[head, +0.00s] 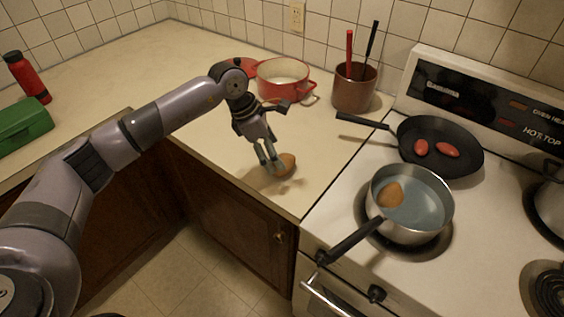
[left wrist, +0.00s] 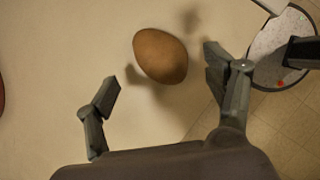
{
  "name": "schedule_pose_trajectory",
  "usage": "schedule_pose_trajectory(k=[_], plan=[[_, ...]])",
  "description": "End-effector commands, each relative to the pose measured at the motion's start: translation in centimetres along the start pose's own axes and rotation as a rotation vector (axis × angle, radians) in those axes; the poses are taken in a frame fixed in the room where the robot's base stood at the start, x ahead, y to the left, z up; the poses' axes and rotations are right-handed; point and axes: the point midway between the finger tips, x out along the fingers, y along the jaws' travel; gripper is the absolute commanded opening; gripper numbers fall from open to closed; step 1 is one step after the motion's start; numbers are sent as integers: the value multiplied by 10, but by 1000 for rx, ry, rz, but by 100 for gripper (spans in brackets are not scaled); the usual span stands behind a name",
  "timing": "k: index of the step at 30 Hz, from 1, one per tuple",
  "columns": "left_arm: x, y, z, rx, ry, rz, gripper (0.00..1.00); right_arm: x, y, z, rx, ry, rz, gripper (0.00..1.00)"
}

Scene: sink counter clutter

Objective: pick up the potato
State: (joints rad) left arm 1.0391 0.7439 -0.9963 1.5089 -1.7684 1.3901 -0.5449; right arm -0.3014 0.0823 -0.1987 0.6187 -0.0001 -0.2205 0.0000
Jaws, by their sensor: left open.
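A brown potato (head: 287,164) lies on the beige counter near its front edge, left of the stove. In the left wrist view the potato (left wrist: 160,56) lies ahead of the fingertips, toward the gap between them. My left gripper (head: 270,163) points down at the counter beside the potato, its fingers open and empty; in the head view it partly covers the potato's left side. In the left wrist view the open left gripper (left wrist: 160,85) shows a finger at each side. Another brown, potato-like item (head: 390,195) is in the water-filled saucepan. My right gripper is in neither view.
A saucepan (head: 440,222) and a black frying pan (head: 470,160) with two red items sit on the stove. A red pot (head: 300,90) and a utensil crock (head: 353,97) stand behind the gripper. A red bottle (head: 27,78) and green box (head: 22,122) are far left. Counter left of the gripper is clear.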

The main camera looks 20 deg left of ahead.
Motion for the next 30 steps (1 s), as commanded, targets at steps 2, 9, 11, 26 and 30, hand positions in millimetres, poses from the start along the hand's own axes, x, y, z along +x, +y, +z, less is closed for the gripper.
schedule_pose_trajectory(k=[2, 9, 11, 26, 30], plan=[[8, -3, 1, -1, 2, -6, 76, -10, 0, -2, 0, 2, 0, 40], [42, -4, 0, -1, 0, -4, 76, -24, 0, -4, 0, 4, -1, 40], [46, -4, 0, -1, 0, -2, 76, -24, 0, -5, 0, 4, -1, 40], [48, -3, -1, 0, 0, -1, 59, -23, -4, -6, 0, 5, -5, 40], [48, -3, -1, -1, 0, -1, 50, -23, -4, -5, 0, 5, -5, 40]])
